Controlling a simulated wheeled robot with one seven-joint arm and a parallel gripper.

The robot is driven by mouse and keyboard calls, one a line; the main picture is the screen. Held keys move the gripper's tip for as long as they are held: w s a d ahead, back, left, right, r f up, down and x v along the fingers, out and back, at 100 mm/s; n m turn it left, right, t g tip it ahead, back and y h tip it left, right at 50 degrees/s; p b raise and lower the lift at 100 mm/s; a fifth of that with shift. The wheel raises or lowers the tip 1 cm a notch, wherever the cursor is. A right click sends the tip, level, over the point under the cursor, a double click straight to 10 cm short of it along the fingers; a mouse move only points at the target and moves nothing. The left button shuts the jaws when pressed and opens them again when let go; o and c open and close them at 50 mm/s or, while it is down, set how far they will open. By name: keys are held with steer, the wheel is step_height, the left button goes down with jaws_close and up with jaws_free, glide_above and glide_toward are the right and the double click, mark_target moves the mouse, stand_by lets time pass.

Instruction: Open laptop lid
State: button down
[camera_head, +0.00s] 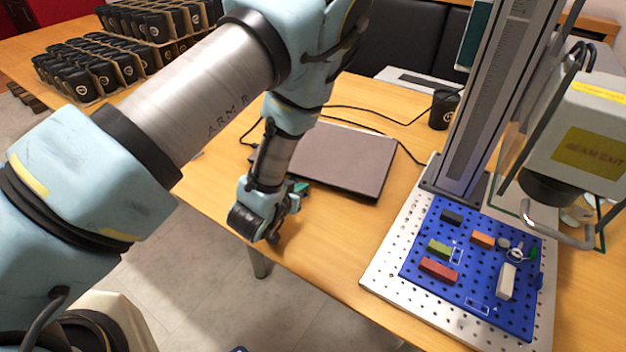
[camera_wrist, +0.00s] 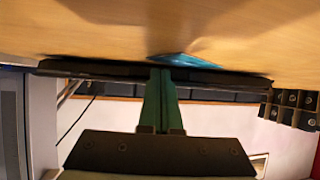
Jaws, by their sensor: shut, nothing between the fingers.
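The laptop (camera_head: 352,160) is a closed, flat dark grey slab on the wooden table. In the wrist view it shows edge-on as a thin dark strip (camera_wrist: 95,69). My gripper (camera_head: 300,187) is low at the laptop's near left side, partly hidden behind my wrist. In the wrist view its green fingers (camera_wrist: 160,80) are together and empty, with the tips at the middle of the laptop's edge. I cannot tell whether they touch it. The lid's left part is hidden by my arm in the head view.
A laser marker with a metal column (camera_head: 487,110) and a blue perforated plate (camera_head: 420,262) with small blocks stands at the right. Boxes of black cups (camera_head: 100,72) are at the back left. The table (camera_head: 325,245) in front is clear.

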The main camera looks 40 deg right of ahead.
mark_target(305, 169)
steer(key=shift+w+d, duration=0.25)
steer(key=shift+d, duration=0.3)
steer(key=shift+w+d, duration=0.15)
steer(key=shift+d, duration=0.15)
steer(key=shift+w+d+r, duration=0.1)
steer(key=shift+d, duration=0.1)
steer(key=shift+r, duration=0.15)
stand_by(0.5)
steer(key=shift+d+r+p, duration=0.1)
steer(key=shift+r+p, duration=0.45)
steer(key=shift+r, duration=0.55)
steer(key=shift+r+p, duration=0.45)
steer(key=shift+r, duration=0.3)
steer(key=shift+w+d+r+p, duration=0.2)
steer(key=shift+r+p, duration=0.3)
steer(key=shift+r, duration=0.35)
steer(key=shift+w+d+r+p, duration=0.1)
steer(key=shift+d+r+p, duration=0.35)
steer(key=shift+r, duration=0.35)
steer(key=shift+w+d+r+p, duration=0.15)
steer(key=shift+r+p, duration=0.4)
steer(key=shift+r, duration=0.3)
steer(key=shift+s+a, duration=0.1)
